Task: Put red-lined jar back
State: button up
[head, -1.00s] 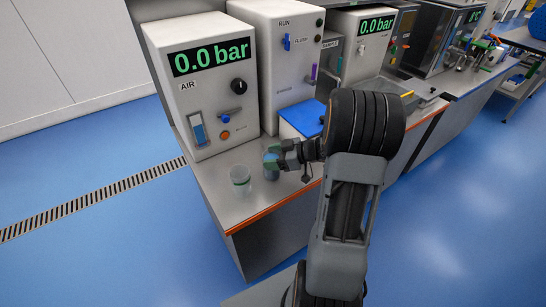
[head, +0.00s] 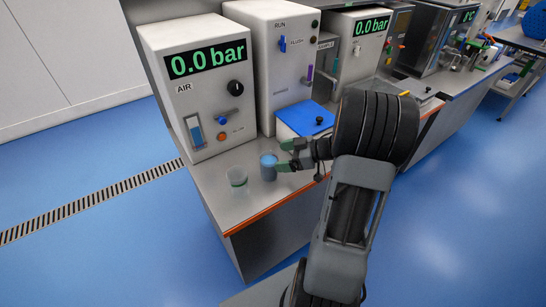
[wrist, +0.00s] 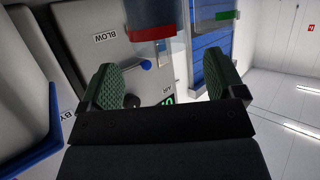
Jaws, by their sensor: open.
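The red-lined jar (head: 268,172) stands upright on the steel bench, a blue-grey jar in the head view. Its red band (wrist: 152,33) shows in the wrist view, at the top of the picture beyond my fingertips. My gripper (head: 284,157) is open and empty just right of the jar, with a small gap to it. In the wrist view its two green pads (wrist: 160,68) are wide apart. A clear jar (head: 237,178) with a greenish line stands left of the red-lined jar; its green band also shows in the wrist view (wrist: 226,14).
The AIR cabinet (head: 204,110) reading 0.0 bar stands behind the jars. A blue-lidded box (head: 305,118) sits close behind my gripper. The bench's orange front edge (head: 262,213) lies in front. Bare bench shows around the jars.

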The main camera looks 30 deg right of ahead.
jog(key=v, duration=0.7)
dwell(0.5)
